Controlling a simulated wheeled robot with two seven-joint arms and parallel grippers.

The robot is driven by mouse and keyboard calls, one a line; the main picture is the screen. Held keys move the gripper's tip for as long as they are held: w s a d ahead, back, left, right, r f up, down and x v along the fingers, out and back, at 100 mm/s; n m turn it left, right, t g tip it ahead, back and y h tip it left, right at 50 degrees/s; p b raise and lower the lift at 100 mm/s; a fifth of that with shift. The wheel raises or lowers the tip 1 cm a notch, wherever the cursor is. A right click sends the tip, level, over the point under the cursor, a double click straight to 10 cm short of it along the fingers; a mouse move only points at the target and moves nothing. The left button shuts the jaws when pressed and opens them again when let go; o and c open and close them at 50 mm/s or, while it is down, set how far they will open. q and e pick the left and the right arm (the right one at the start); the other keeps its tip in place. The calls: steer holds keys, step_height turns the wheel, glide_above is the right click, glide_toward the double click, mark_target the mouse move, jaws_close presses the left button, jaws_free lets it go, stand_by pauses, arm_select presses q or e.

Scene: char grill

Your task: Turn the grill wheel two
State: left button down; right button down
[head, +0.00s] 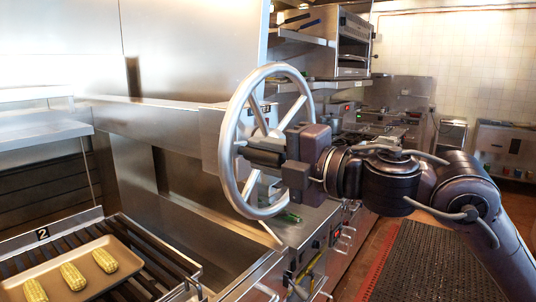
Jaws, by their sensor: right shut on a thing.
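The grill wheel (232,122), a large silver spoked hand wheel, stands upright on the side of the grill's steel frame in the middle of the head view. The gripper's body covers some of the hub and spokes, so the exact grip is partly hidden. A grill grate (150,256) with a black "2" label (42,234) is at the lower left. My left gripper is not in view.
A tan tray (108,284) with 3 corn cobs (73,276) lies on the grate. A steel counter front with knobs and handles (318,250) runs below the wheel. Shelves and an oven (352,45) stand behind. A dark floor mat (440,262) lies at the right.

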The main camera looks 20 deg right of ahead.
steer(key=shift+a+f+b, duration=0.1)
steer(key=shift+f+b, duration=0.4)
steer(key=shift+f, duration=0.45)
steer(key=c, duration=1.2)
jaws_free()
steer(key=shift+o, duration=0.2)
steer(key=shift+s, duration=0.1)
steer(key=b+v, duration=0.4)
steer(key=v, duration=0.3)
steer(key=shift+s+d, duration=0.2)
steer(key=shift+d, duration=0.15)
